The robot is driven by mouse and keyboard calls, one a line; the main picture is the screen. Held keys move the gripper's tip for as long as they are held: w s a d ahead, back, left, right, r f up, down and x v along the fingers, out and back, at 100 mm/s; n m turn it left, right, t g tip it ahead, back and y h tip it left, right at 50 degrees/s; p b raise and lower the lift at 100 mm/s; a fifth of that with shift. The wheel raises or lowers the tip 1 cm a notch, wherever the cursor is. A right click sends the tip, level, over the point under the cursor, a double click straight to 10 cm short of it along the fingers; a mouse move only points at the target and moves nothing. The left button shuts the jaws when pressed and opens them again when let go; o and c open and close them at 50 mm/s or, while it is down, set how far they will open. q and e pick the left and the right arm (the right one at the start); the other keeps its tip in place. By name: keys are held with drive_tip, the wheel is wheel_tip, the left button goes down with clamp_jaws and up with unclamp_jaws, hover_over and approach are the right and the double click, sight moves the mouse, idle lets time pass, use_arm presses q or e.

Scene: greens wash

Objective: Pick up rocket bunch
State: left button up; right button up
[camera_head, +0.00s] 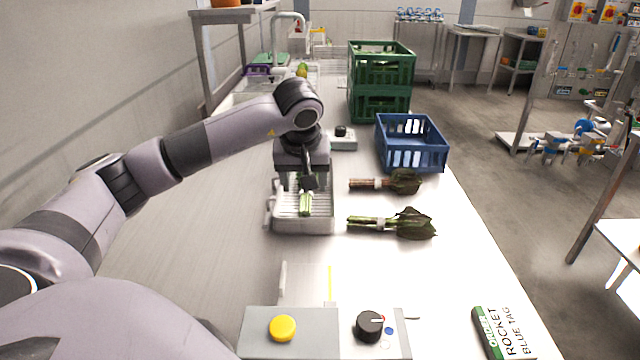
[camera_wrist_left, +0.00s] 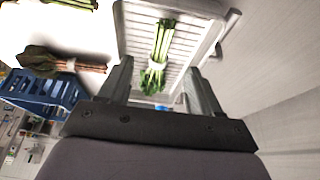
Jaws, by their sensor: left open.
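A bunch of green stalks with a pale band (camera_head: 306,204), likely the rocket bunch, lies in a white ribbed tray (camera_head: 303,229). My left gripper (camera_head: 298,186) is directly over the tray, pointing down, open and empty. In the left wrist view the banded green bunch (camera_wrist_left: 160,45) lies lengthwise, its leafy end between my left fingers (camera_wrist_left: 160,82); whether they are level with it I cannot tell. Two more banded bunches lie right of the tray: one with green stalks and dark leaves (camera_head: 380,223), one with reddish stalks (camera_head: 385,184). My right gripper is out of view.
A blue crate (camera_head: 443,159) stands behind the loose bunches, with stacked green crates (camera_head: 380,66) farther back. A small scale-like box (camera_head: 342,143) is behind the tray. A panel with a yellow button (camera_head: 283,328) and a rocket label card (camera_head: 503,335) are in front. The counter's left side is clear.

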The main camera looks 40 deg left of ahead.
sight(305, 195)
use_arm(q)
drive_tip(key=shift+a+x, duration=0.2)
drive_tip(key=shift+x, duration=3.25)
drive_tip(key=shift+w, duration=0.15)
clamp_jaws()
drive_tip(key=shift+r, duration=0.15)
